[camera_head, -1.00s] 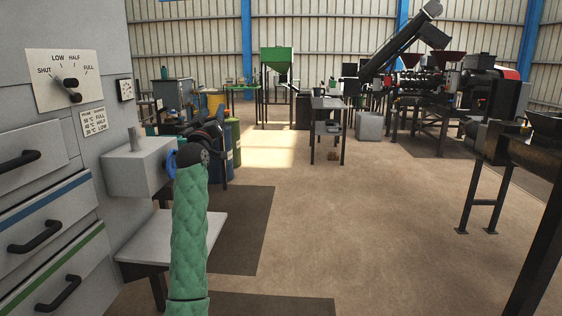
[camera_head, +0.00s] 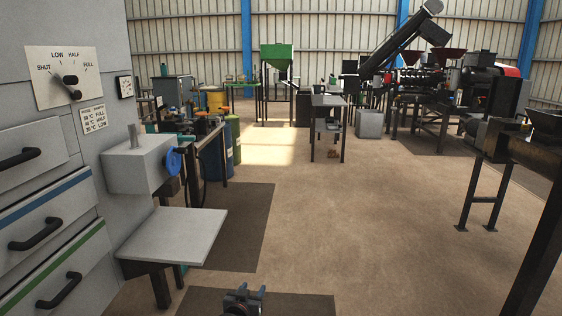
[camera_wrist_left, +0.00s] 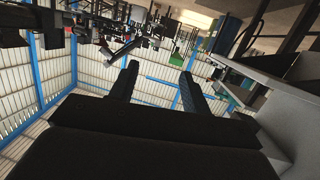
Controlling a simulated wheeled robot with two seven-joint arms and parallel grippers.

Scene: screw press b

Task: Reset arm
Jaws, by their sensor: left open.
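My left gripper (camera_head: 245,293) is at the bottom edge of the head view, low over the floor and to the right of the grey shelf plate. Its two fingers stand apart with nothing between them. In the left wrist view the left gripper (camera_wrist_left: 158,80) also shows its two dark fingers spread and empty, with the hall's wall and roof behind them in a tilted picture. Most of my left arm is out of the head view. My right gripper is not in view.
A grey cabinet with drawers (camera_head: 45,235) and a dial (camera_head: 70,80) stands at the left. Its box with a blue knob (camera_head: 173,160) and a flat grey plate (camera_head: 175,235) stick out towards the gripper. A dark metal frame (camera_head: 535,200) stands at the right. The middle floor is clear.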

